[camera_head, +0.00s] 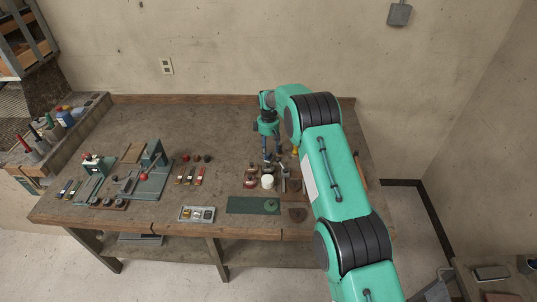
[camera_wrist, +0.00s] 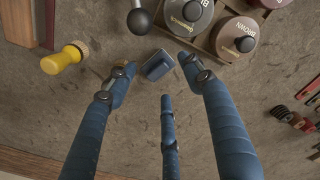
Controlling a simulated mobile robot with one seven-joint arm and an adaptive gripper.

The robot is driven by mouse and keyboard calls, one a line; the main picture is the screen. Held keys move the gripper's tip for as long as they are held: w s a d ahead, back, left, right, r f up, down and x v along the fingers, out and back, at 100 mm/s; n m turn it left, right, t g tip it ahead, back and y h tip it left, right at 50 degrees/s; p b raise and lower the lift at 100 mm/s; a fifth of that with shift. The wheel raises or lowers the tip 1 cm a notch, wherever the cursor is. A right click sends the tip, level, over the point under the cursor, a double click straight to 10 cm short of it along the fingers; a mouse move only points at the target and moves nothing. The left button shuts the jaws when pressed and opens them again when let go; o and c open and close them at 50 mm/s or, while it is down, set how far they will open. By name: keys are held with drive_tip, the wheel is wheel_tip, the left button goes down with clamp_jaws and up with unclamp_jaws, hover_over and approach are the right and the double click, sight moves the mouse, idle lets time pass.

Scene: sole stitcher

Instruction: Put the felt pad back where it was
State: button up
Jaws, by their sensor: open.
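My gripper (camera_wrist: 155,80) is open, its blue fingers spread and pointing down over the bench. A small grey-blue block (camera_wrist: 157,65) lies on the bench between and just beyond the fingertips in the wrist view; nothing is gripped. I cannot tell for sure whether this block is the felt pad. In the head view my gripper (camera_head: 272,158) is over the back right part of the bench. There a dark green mat (camera_head: 243,205) lies at the front edge with a round green piece (camera_head: 271,204) on it.
Round tins (camera_wrist: 189,14) with black knobs sit in a wooden tray close to the fingers. A black ball knob (camera_wrist: 139,20) and a yellow-handled tool (camera_wrist: 64,59) are nearby. A white pot (camera_head: 268,182), a parts tray (camera_head: 197,214) and a stitching fixture (camera_head: 143,181) stand on the bench (camera_head: 220,145).

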sight(269, 154)
wheel_tip(269, 154, up, 8)
drive_tip(key=shift+f, duration=0.15)
idle(1.0)
